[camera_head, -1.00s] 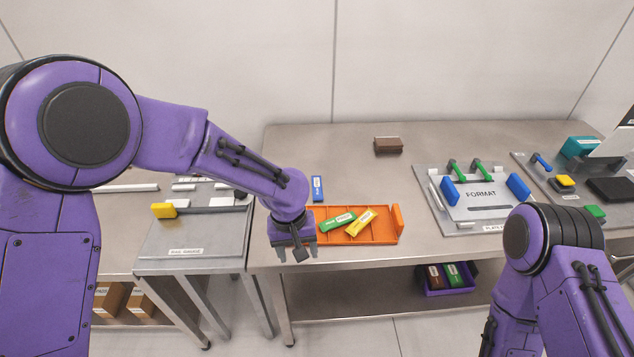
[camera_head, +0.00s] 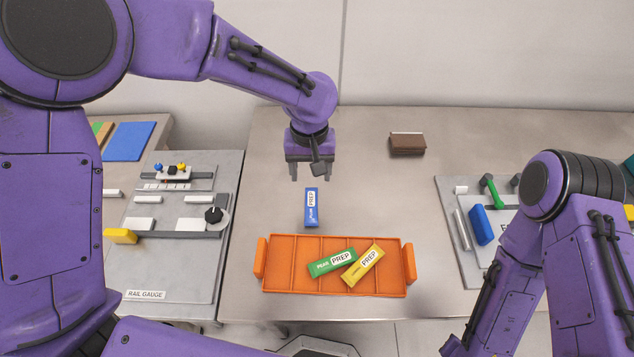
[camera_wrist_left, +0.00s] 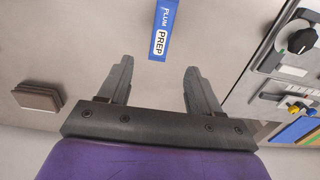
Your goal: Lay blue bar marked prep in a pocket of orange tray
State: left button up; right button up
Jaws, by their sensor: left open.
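The blue bar marked PREP (camera_head: 311,208) lies flat on the table behind the orange tray. It also shows in the left wrist view (camera_wrist_left: 164,30), cut off by the top edge, with its label reading PLUM PREP. The orange tray (camera_head: 283,243) has several pockets; a green bar (camera_head: 331,262) and a yellow bar (camera_head: 363,266), both marked PREP, lie slanted in it. My left gripper (camera_head: 310,178) is open and empty, just behind the blue bar's far end in the head view. My right arm shows at the right, but its gripper is hidden or out of frame.
A brown block (camera_head: 407,144) sits at the back of the table. A rail gauge plate (camera_head: 150,265) stands at the left, and a grey plate with blue and green parts (camera_head: 461,261) at the right. The table around the blue bar is clear.

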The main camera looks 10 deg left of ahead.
pick_arm(q)
send_over(311, 204)
notch_tip(311, 204, down, 4)
jog(key=shift+s+a+f, duration=0.1)
jog(key=shift+s, duration=0.05)
jog(key=f, duration=0.2)
jog(key=f+p, duration=0.2)
jog(key=f, duration=0.1)
jog(key=shift+w+f, duration=0.3)
jog(key=shift+f, duration=0.05)
jog(key=shift+s, duration=0.25)
jog(key=shift+c, duration=0.3)
jog(key=shift+w, duration=0.1)
grip_shut()
pick_arm(e)
jog(key=shift+s+r, duration=0.2)
jog(key=shift+r, duration=0.3)
jog(key=shift+s+r, duration=0.2)
jog(key=shift+r, duration=0.3)
pick_arm(q)
jog(key=shift+r, duration=0.1)
